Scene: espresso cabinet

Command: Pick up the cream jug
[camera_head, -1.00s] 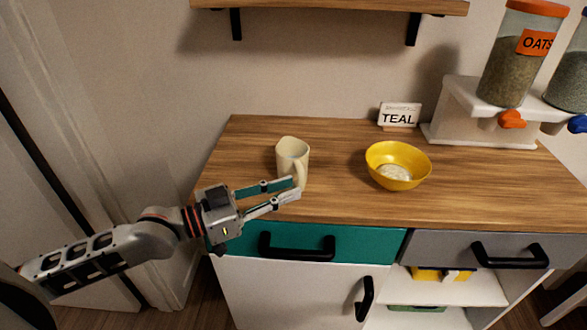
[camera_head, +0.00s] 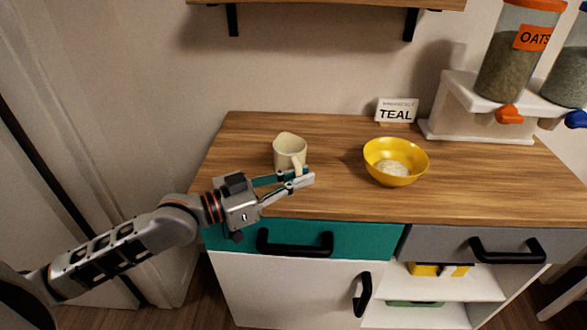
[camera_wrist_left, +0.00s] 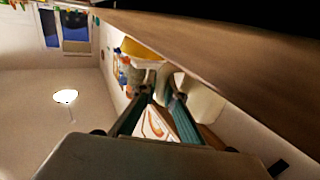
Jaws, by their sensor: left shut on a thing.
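The cream jug (camera_head: 289,149) is at the left part of the wooden counter, with its handle toward the front right. My left gripper (camera_head: 303,178) comes in from the left, in front of the jug, and is shut on its handle. In the left wrist view the pale jug (camera_wrist_left: 203,100) is at the right of the fingers, with the handle between the teal fingertips (camera_wrist_left: 163,92). The fingers hide part of the handle and the jug's lower front. I cannot tell clearly whether its base is clear of the counter. My right gripper is not in view.
A yellow bowl (camera_head: 381,151) with pale contents stands right of the jug. A TEAL sign (camera_head: 397,111) and an oats dispenser (camera_head: 510,60) are behind. A shelf (camera_head: 330,4) hangs above. The teal drawer (camera_head: 225,238) is below the gripper. The counter between jug and bowl is free.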

